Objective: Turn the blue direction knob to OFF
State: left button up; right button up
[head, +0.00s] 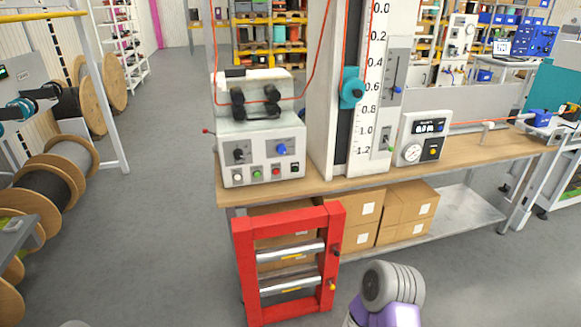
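The blue direction knob (282,149) is on the right part of the front panel of a pale control box (228,176). The box stands at the left end of the wooden bench. The knob looks small, and its pointer direction and labels are too small to read. A black knob (239,155) sits to its left. A row of white, green and red buttons and a black switch runs below. Neither of my grippers is in view, so whether they are open or shut is hidden.
The bench (460,156) carries a tall scale column (325,100) and a gauge box (408,140) right of the control box. A red roller frame (243,270) stands in front. Cable reels (75,155) are at left. The grey floor between is clear.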

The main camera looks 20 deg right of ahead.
aim_at(281, 148)
jog(key=z, duration=0.65)
jog(key=i, duration=0.4)
jog(key=z, duration=0.65)
jog(key=i, duration=0.75)
jog(key=u, duration=0.25)
